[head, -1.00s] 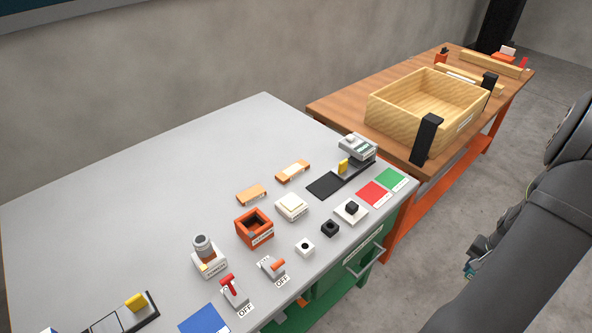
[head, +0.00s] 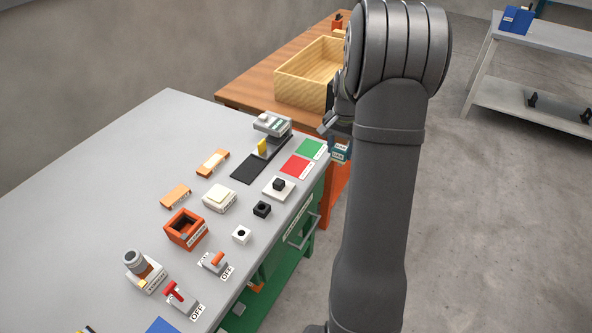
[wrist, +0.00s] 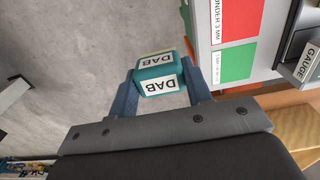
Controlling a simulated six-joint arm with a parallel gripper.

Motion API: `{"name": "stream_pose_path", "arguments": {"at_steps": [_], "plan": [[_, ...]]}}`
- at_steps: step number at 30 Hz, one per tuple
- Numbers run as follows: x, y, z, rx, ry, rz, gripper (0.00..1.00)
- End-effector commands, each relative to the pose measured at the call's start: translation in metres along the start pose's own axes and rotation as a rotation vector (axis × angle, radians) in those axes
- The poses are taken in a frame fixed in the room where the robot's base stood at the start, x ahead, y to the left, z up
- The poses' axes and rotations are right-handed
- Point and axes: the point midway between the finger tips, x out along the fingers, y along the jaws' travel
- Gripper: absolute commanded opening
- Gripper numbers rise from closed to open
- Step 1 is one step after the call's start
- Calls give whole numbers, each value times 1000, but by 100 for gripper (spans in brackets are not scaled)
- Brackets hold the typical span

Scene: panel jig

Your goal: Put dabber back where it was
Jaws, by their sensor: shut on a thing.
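The dabber (wrist: 159,78) is a teal block with white DAB labels, in the middle of the wrist view. My gripper (wrist: 160,88) is shut on it, one blue-grey finger on each side. In the head view the dabber (head: 340,153) hangs from my gripper (head: 338,138), off the right edge of the grey table, beside the green patch. My arm hides part of the gripper there. An open orange square holder (head: 186,229) with a label too small to read stands on the grey table; its dark opening looks empty.
The grey table (head: 120,190) carries switches, a white block (head: 219,198), red (head: 296,166) and green (head: 310,149) patches, and a gauge-like device (head: 272,124). A wooden crate (head: 310,75) stands on the bench behind. Bare table lies at the left.

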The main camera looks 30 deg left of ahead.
Motion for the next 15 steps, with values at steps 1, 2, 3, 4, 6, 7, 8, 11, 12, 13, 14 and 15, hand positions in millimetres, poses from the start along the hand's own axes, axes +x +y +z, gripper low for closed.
{"name": "stream_pose_path", "arguments": {"at_steps": [1, 2, 3, 4, 6, 7, 8, 11, 12, 13, 14, 15], "plan": [[-6, -10, 2, -2, 2, -1, 27], [-9, -14, 3, -2, 2, -1, 27], [-11, -17, 5, -2, 0, 0, 27], [-12, -20, 6, -1, -1, 0, 27], [-11, -28, 7, -1, -1, 1, 27], [-9, -33, 8, -2, -2, 1, 27], [-6, -38, 8, -2, -2, 1, 27], [8, -59, 10, -4, -2, 1, 27], [14, -68, 11, -3, -3, 2, 27], [18, -75, 12, -4, -2, 2, 27], [22, -82, 12, -3, -3, 2, 27], [28, -91, 13, -3, -3, 2, 27]]}}
